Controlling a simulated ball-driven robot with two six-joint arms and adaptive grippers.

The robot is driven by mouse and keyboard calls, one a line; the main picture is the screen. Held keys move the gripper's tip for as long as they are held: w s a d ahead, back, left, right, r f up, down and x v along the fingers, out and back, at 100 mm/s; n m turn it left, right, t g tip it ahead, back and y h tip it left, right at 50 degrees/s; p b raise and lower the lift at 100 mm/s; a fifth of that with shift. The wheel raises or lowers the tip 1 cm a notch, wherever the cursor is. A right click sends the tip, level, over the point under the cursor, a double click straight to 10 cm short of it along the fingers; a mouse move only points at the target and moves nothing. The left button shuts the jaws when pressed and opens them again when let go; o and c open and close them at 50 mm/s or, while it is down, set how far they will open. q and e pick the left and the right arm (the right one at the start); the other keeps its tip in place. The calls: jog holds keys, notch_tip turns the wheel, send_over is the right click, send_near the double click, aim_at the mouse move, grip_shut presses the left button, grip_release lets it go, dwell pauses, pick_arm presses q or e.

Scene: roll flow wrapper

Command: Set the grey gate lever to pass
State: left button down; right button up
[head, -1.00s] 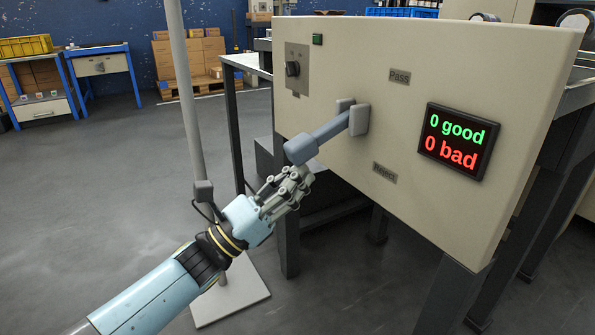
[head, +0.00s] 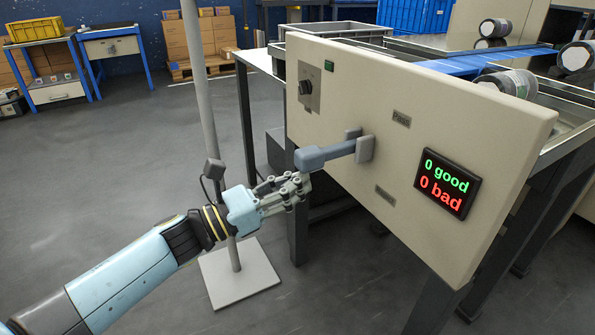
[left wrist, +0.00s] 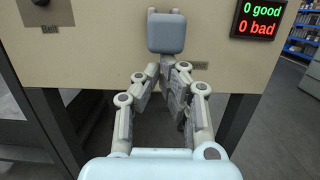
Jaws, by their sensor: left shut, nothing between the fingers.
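The grey gate lever (head: 330,154) sticks out from the beige panel (head: 450,120), between the pass label (head: 401,119) above and the lower label (head: 385,195). Its blocky grey end points toward me. My left gripper (head: 301,182) is shut and empty, just below the lever's end in the head view; I cannot tell whether it touches. In the left wrist view the lever's end (left wrist: 166,33) lies just beyond the fingertips (left wrist: 164,64), roughly centred above them. My right gripper is not in view.
A counter display (head: 448,183) reads 0 good, 0 bad. A knob (head: 306,88) and a green button (head: 329,66) sit on the panel's left. A grey pole (head: 205,110) on a base plate (head: 240,287) stands behind my left arm. Dark rolls (head: 508,84) lie behind the panel.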

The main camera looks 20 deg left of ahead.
aim_at(296, 155)
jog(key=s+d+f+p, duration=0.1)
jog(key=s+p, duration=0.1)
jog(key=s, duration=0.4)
pick_arm(q)
jog(key=r+g+p, duration=0.1)
jog(key=p, duration=0.1)
jog(key=r+g+y+p, duration=0.1)
jog(key=r+p, duration=0.1)
jog(key=r+y+p, duration=0.1)
jog(key=p, duration=0.1)
jog(key=shift+s+a+r+g, duration=0.2)
jog(key=shift+a+g, duration=0.05)
jog(key=shift+g, duration=0.15)
jog(key=shift+r+p, duration=0.15)
jog(key=shift+p, duration=0.35)
jog(key=shift+r+p, duration=0.4)
jog(key=shift+p, duration=0.2)
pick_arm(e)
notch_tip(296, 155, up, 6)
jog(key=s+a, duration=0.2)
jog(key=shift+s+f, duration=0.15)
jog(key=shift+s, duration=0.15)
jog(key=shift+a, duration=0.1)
